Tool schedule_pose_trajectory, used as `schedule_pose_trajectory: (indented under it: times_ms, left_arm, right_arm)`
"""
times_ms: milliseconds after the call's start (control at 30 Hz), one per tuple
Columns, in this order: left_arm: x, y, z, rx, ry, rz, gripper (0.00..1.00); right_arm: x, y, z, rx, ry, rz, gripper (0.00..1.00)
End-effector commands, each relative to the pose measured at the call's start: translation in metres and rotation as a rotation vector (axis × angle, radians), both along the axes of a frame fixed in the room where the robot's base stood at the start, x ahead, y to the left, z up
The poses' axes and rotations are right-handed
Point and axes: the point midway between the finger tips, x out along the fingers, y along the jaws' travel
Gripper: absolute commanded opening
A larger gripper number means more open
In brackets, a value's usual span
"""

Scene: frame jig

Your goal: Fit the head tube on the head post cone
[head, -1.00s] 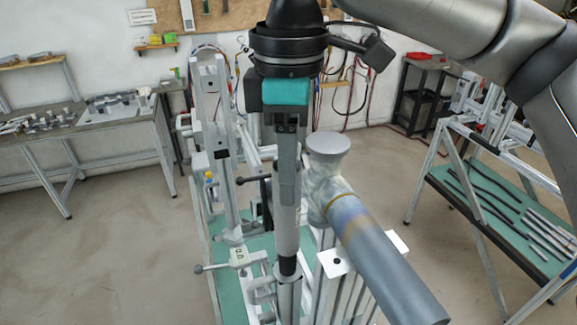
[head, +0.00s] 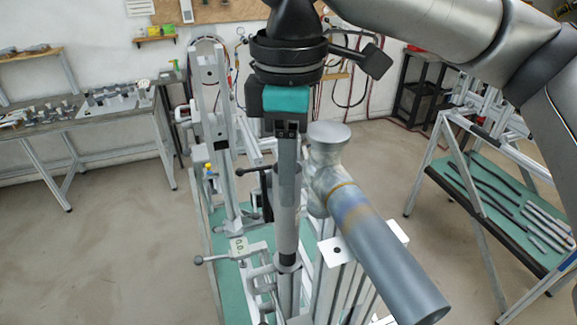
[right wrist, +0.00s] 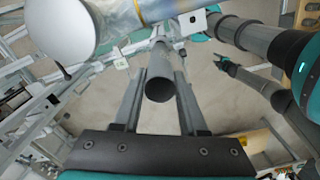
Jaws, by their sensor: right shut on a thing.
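The head tube (head: 287,215), a plain grey cylinder, stands close to upright. My right gripper (head: 288,165) comes down from above and is shut on its upper part. In the right wrist view the tube (right wrist: 160,82) sits between the two fingers, its open round end toward the camera. Below the tube a short dark band, seemingly the head post cone (head: 288,260), shows above the grey post (head: 288,290). The tube's lower end is over or around this cone; the exact contact is hidden. What seems to be my left gripper (right wrist: 222,61) is small in the right wrist view, its fingers unclear.
A thick grey tube (head: 385,250) with a brown-tinted joint and round cap (head: 328,132) stands close right of the head tube. A clamp with a lever (head: 238,250) lies left of the post. A rack of tubes (head: 500,210) is at right, a workbench (head: 75,125) at left.

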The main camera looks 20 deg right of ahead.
Motion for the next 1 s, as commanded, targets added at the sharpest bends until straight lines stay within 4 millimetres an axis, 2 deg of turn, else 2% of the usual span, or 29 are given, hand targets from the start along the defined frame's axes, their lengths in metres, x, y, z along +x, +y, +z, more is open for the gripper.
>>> schedule_pose_trajectory:
  times_ms: [1000]
  left_arm:
    - [0.0, 0.0, -0.004, 0.0, -0.001, 0.001, 0.5]
  right_arm:
    - [0.0, 0.0, -0.021, 0.001, 0.0, 0.0, 0.0]
